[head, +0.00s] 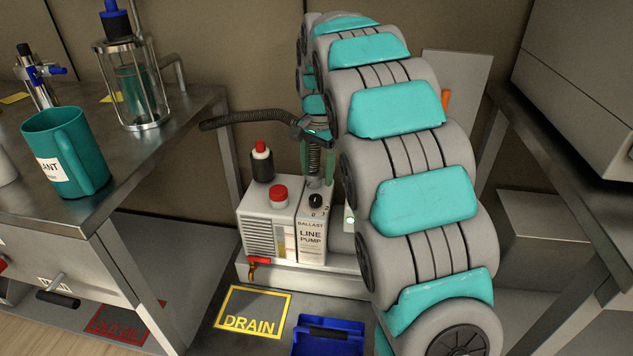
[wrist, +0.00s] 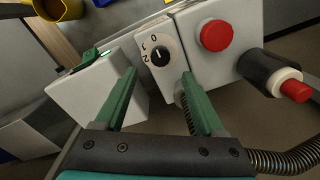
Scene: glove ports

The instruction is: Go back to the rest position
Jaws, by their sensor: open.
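My gripper (head: 317,180) is partly hidden behind my arm in the head view and points down over the line pump (head: 270,225). In the wrist view its two green fingers (wrist: 159,78) are apart with nothing between them. The ballast knob (wrist: 162,53), black with a white mark and a scale of 0, 1 and 2, lies just beyond the fingertips. It also shows in the head view (head: 316,201). I cannot tell whether a finger touches the pump.
A dark hose (head: 245,118) runs close by my gripper. Benches stand left (head: 150,150) and right (head: 560,130). A blue tray (head: 328,335) lies in front on the floor.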

